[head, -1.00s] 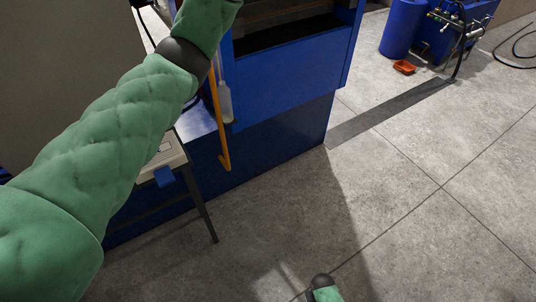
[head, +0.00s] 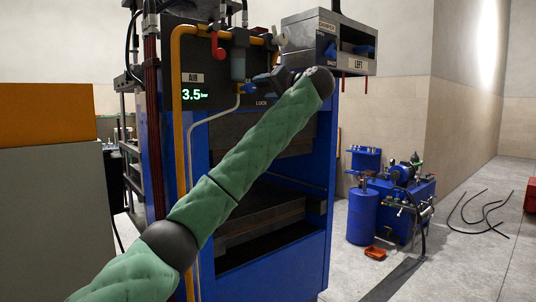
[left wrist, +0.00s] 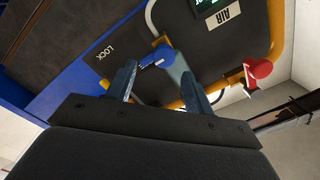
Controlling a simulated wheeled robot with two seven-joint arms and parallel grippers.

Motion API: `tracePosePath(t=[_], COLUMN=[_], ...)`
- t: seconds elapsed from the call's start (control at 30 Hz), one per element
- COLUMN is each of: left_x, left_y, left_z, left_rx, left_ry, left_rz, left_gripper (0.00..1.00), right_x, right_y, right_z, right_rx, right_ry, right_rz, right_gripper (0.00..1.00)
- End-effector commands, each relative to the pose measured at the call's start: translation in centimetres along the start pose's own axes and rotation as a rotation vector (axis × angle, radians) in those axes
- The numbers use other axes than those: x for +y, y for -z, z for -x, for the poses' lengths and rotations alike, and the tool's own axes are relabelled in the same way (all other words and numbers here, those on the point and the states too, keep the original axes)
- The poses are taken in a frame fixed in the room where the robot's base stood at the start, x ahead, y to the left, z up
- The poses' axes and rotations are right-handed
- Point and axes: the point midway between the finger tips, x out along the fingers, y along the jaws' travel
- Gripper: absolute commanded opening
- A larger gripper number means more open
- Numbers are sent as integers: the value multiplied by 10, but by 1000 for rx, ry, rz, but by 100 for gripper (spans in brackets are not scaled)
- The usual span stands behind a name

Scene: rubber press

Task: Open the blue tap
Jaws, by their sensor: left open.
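The blue tap (left wrist: 157,57) shows in the left wrist view on the dark panel of the press, with its lever pointing left and slightly down. A LOCK label (left wrist: 105,54) is to its left. My left gripper (left wrist: 160,82) is open and empty, its two fingers either side of the tap's line, with the tap just beyond the tips. Contact cannot be told. In the head view my left gripper (head: 262,84) is at the panel near the LOCK label, and the hand largely hides the tap. My right gripper is not in view.
A red tap (head: 217,47) sits on the yellow pipe left of the gripper, near an AIR readout (head: 195,95) of 3.5 bar. A grey box (head: 318,40) juts out at upper right.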

Motion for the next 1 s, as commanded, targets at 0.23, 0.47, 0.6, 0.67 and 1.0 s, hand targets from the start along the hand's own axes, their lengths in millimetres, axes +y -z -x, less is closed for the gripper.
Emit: tracePosePath(t=[0.23, 0.47, 0.6, 0.67, 1.0], left_x=[-4, -6, -6, -8, -6], left_y=[-4, -3, -3, -1, -4], left_z=[1, -12, -26, -34, -71], left_rx=[-20, -22, -23, -23, -22], left_ry=[16, 16, 15, 16, 15], left_rz=[9, 11, 9, 10, 10], left_gripper=[52, 52, 52, 52, 52], right_x=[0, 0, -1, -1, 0], right_y=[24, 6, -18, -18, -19], right_z=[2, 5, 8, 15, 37], right_rx=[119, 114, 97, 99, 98], right_ry=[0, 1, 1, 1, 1], right_rz=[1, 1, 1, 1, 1], right_gripper=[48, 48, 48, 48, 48])
